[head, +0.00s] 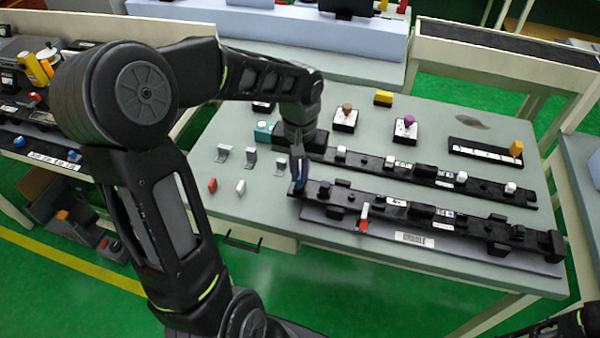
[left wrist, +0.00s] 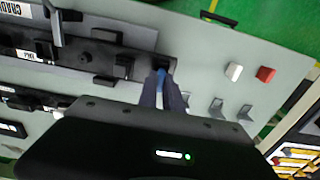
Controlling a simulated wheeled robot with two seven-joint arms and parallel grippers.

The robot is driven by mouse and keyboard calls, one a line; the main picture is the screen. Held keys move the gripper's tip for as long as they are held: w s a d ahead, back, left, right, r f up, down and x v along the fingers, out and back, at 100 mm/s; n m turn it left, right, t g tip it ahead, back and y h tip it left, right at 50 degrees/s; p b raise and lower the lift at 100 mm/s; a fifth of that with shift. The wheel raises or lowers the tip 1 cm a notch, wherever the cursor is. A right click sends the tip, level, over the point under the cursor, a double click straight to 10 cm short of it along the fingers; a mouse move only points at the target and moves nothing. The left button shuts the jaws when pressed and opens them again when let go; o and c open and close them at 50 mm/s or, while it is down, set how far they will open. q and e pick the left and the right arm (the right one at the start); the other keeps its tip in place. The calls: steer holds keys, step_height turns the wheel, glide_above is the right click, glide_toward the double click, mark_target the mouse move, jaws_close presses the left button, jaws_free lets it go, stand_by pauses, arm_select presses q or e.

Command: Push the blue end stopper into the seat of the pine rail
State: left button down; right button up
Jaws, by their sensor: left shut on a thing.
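My left gripper (head: 298,186) is shut on the blue end stopper, at the left end of the front black rail. In the left wrist view a small bit of the blue end stopper (left wrist: 161,76) shows between the fingertips; the fingers hide most of it. The pine rail (head: 345,197) is this front rail; a label reading PINE shows on it in the left wrist view (left wrist: 27,55). The fingertips are right at the rail's end (left wrist: 148,66). The seat is mostly hidden, and I cannot tell whether the stopper touches it. My right gripper is not in view.
A second black rail (head: 430,176) lies parallel behind. A red-and-white lever (head: 363,218) stands at the front rail's edge. Grey brackets (head: 250,160), a red block (head: 212,185) and a white block (head: 241,187) stand to the left. Small trays (head: 405,132) are at the back.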

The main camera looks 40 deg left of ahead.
arm_select(q)
steer(key=shift+f, duration=0.55)
steer(key=shift+f, duration=0.1)
steer(key=shift+f, duration=0.15)
steer(key=shift+s+d+f+b, duration=0.15)
steer(key=shift+s+f+b, duration=0.25)
steer(key=shift+b, duration=0.2)
steer(key=c, duration=1.6)
jaws_free()
steer(key=shift+o, duration=0.4)
steer(key=shift+r+p, duration=0.35)
step_height(320, 180, up, 13)
steer(key=shift+w+f+b, duration=0.15)
steer(key=shift+w+b, duration=0.2)
steer(key=shift+w, duration=0.05)
